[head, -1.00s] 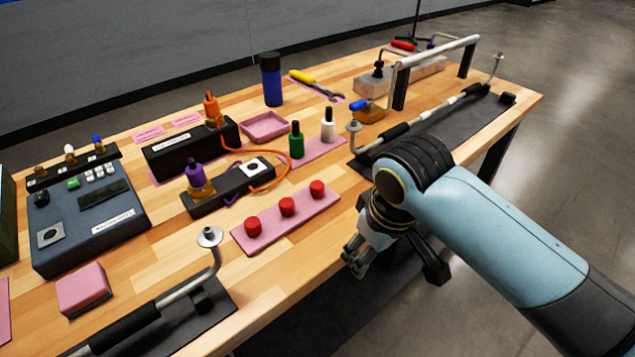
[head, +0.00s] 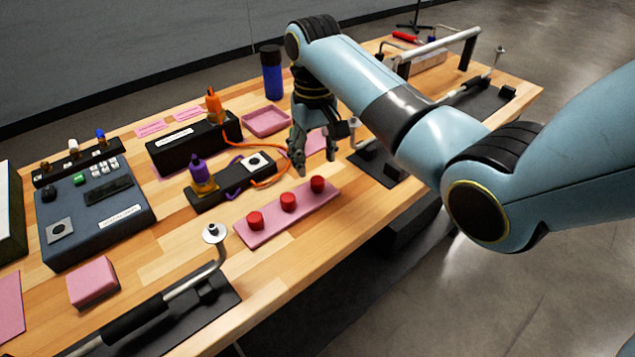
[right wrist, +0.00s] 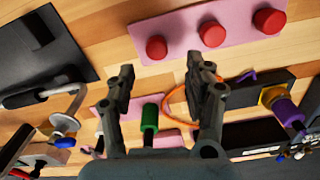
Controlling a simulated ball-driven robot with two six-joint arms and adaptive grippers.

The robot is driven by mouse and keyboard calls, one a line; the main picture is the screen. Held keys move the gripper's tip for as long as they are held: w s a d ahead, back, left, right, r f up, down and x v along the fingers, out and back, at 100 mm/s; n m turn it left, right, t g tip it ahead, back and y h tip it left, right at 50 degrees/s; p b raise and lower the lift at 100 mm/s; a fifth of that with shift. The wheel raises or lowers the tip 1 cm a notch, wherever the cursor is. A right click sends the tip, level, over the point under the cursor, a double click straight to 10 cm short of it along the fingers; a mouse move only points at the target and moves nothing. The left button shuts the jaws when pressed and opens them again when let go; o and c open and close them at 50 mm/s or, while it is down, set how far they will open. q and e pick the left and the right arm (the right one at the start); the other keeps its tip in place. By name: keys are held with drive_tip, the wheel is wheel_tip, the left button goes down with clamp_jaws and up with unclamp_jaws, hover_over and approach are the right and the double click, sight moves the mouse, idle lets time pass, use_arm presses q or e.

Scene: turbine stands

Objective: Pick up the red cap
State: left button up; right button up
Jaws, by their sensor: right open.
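Three red caps stand in a row on a pink strip (head: 270,228): the left cap (head: 255,220), the middle cap (head: 288,201) and the right cap (head: 317,183). My right gripper (head: 315,168) is open and empty, pointing down above the table just behind the right cap. In the right wrist view, the right cap (right wrist: 157,47) lies beyond the gap between the open fingers (right wrist: 160,75), apart from them. The middle cap (right wrist: 212,33) and left cap (right wrist: 269,20) lie to its right there. My left gripper is not in view.
Bare wood lies in front of the strip.

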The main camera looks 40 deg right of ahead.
sight(317, 180)
drive_tip(key=f, duration=0.6)
drive_tip(key=shift+s+d+f+p, duration=0.1)
drive_tip(key=shift+s+d+p, duration=0.1)
drive_tip(key=shift+p, duration=0.15)
drive_tip(key=c, duration=0.9)
